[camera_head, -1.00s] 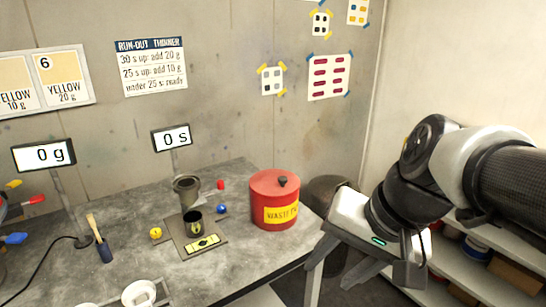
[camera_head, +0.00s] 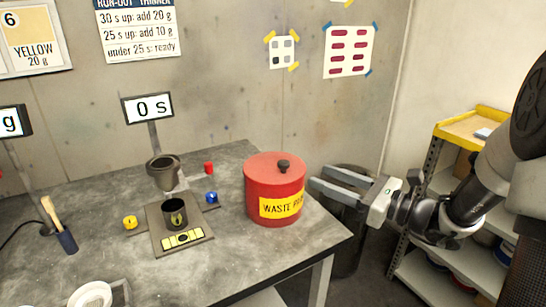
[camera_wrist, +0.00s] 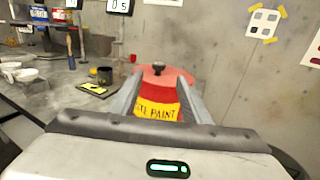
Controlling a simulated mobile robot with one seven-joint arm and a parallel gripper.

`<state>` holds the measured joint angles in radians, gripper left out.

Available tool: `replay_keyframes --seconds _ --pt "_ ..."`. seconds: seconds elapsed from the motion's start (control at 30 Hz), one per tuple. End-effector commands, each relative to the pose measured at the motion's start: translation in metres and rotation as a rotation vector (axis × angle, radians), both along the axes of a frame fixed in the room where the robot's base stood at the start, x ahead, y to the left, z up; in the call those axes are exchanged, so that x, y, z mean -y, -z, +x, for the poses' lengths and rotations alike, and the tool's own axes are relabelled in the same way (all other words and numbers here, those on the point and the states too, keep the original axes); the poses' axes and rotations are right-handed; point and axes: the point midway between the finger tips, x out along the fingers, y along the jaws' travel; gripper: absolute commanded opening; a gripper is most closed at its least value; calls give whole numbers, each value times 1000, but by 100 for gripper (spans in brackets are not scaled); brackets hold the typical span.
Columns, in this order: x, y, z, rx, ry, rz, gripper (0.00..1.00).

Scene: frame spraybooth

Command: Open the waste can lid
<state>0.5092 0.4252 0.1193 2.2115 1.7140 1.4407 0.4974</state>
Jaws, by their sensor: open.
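The red waste can (camera_head: 262,205) stands upright on the grey workbench, with a yellow "WASTE PAINT" label on its side. Its flat red lid (camera_head: 258,166) is closed on top, with a black knob (camera_head: 283,166) standing up from it. My gripper (camera_head: 318,177) is open and empty, just right of the can at about lid height, with its fingers pointing left toward it. In the wrist view the knob (camera_wrist: 158,67) and the label (camera_wrist: 157,112) show between the two fingers. I cannot tell whether a fingertip touches the can.
Left of the can on the bench (camera_head: 240,258) are a dark cup (camera_head: 176,216) on a plate, a funnel-like cup (camera_head: 163,173) and small coloured blocks. A dark bin (camera_head: 345,235) stands on the floor behind my gripper. A shelf unit (camera_head: 437,150) stands at right.

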Motion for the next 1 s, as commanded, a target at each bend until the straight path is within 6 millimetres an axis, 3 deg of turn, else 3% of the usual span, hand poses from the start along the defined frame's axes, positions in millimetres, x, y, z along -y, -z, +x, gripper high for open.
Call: replay_keyframes --seconds 0.6,0.8,1.0 --pt "-109 1 69 2 -7 -5 43" --pt "-130 1 84 2 -6 -4 43" --pt "-138 0 89 1 -5 -6 43"
